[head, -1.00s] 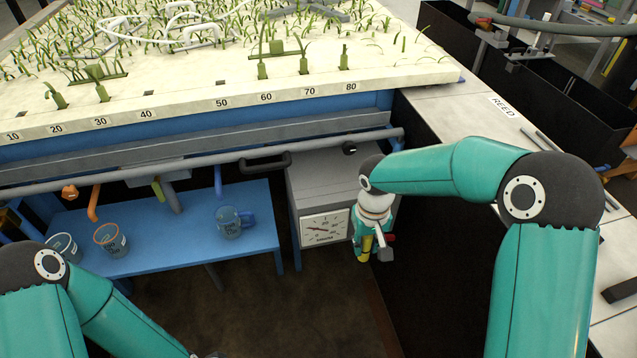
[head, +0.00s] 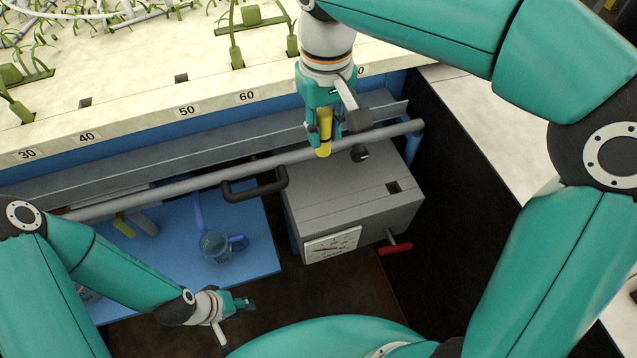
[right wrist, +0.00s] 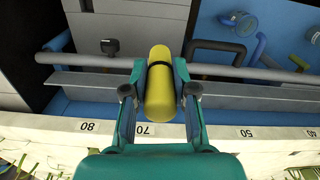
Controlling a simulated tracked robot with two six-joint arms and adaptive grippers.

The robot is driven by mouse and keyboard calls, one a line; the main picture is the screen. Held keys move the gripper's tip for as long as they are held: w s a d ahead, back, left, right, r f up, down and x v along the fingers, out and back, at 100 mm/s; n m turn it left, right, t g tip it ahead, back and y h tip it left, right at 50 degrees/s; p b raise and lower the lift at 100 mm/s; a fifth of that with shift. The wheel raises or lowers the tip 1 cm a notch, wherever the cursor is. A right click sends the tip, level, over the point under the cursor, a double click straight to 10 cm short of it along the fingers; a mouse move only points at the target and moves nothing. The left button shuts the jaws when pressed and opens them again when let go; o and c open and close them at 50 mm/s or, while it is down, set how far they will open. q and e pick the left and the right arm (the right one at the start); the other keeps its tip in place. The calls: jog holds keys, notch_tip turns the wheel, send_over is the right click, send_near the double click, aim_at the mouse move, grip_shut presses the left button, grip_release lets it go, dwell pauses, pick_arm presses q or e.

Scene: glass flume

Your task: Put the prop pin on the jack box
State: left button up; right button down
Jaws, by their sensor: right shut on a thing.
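The prop pin, a yellow cylinder (head: 324,133) with a black band, is in my right gripper (head: 330,122). In the right wrist view the pin (right wrist: 158,100) sits between the two fingers (right wrist: 160,92), which are shut on it. In the head view it hangs in front of the rail, near the back edge of the jack box. The jack box (head: 340,200) is a grey box with a dial on its front, a red-handled crank and a dark square hole on top. It also shows in the right wrist view (right wrist: 85,30). My left gripper (head: 243,304) is low, left of the box; its opening is unclear.
A grey rail (head: 205,183) and a black handle (head: 255,186) run behind and left of the box. A black knob (head: 360,153) is at the box's back edge. A blue bench (head: 250,265) holds a blue mug (head: 215,246). The flume bed (head: 150,65) carries green plants.

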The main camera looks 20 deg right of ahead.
jog(key=shift+w+f, duration=0.1)
jog(key=shift+f, duration=0.1)
notch_tip(320, 180, down, 19)
jog(key=shift+f+b, duration=0.1)
jog(key=shift+b, duration=0.55)
jog(key=shift+f, duration=0.15)
jog(key=c, duration=0.9)
grip_release()
jog(key=shift+r, duration=0.2)
notch_tip(320, 180, up, 12)
jog(key=shift+r+p, duration=0.1)
jog(key=shift+p, duration=0.2)
